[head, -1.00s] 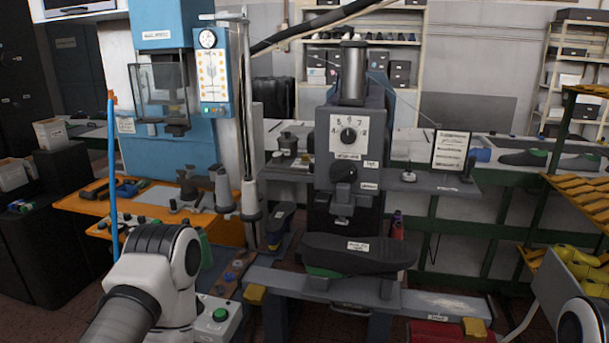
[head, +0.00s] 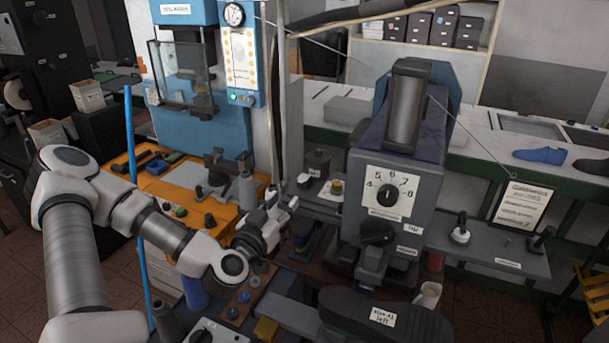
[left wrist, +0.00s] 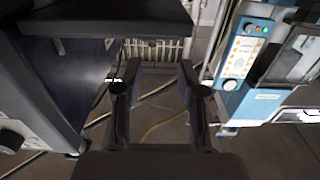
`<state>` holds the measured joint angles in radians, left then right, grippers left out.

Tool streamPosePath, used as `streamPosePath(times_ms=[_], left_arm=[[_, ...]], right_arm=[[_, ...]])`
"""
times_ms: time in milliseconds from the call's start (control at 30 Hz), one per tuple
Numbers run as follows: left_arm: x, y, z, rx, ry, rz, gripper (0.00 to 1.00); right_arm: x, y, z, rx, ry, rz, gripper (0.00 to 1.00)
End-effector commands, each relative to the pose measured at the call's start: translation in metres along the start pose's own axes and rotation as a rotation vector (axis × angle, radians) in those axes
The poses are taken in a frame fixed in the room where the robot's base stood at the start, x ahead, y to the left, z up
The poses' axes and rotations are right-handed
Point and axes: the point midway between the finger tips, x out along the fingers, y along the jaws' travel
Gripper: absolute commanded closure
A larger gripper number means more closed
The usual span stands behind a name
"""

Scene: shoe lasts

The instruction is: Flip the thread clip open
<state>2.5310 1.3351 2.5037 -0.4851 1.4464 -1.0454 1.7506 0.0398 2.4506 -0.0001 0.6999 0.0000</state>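I cannot make out the thread clip for certain in either view. A thin thread (head: 334,57) runs in the head view from the post beside the blue machine, behind the grey machine's top, down toward the small framed sign. My left gripper (head: 284,203) is in front of the thin post, left of the grey machine (head: 396,220). In the left wrist view its two fingers (left wrist: 159,78) are apart, with nothing between them but the floor beyond. My right gripper is not in view.
The blue machine (head: 200,135) and orange bench (head: 165,180) stand at left. A grey shelf (head: 490,262) with small posts and a framed sign (head: 521,207) is at right.

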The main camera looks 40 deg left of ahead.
Motion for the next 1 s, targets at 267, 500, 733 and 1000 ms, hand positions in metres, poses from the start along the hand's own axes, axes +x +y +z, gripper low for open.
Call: streamPosePath(times_ms=[267, 500, 733, 1000], left_arm=[[0.042, 0.001, 0.004, 0.012, 0.000, 0.002, 0.60], [0.072, 0.001, 0.002, 0.006, -0.002, 0.001, 0.60], [0.074, 0.000, 0.003, 0.002, -0.003, 0.000, 0.60], [0.074, 0.000, 0.002, 0.002, -0.003, 0.000, 1.00]], right_arm=[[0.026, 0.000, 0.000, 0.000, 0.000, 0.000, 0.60], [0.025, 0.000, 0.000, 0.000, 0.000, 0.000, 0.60], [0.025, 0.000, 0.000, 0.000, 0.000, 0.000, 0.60], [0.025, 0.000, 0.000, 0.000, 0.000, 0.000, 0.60]])
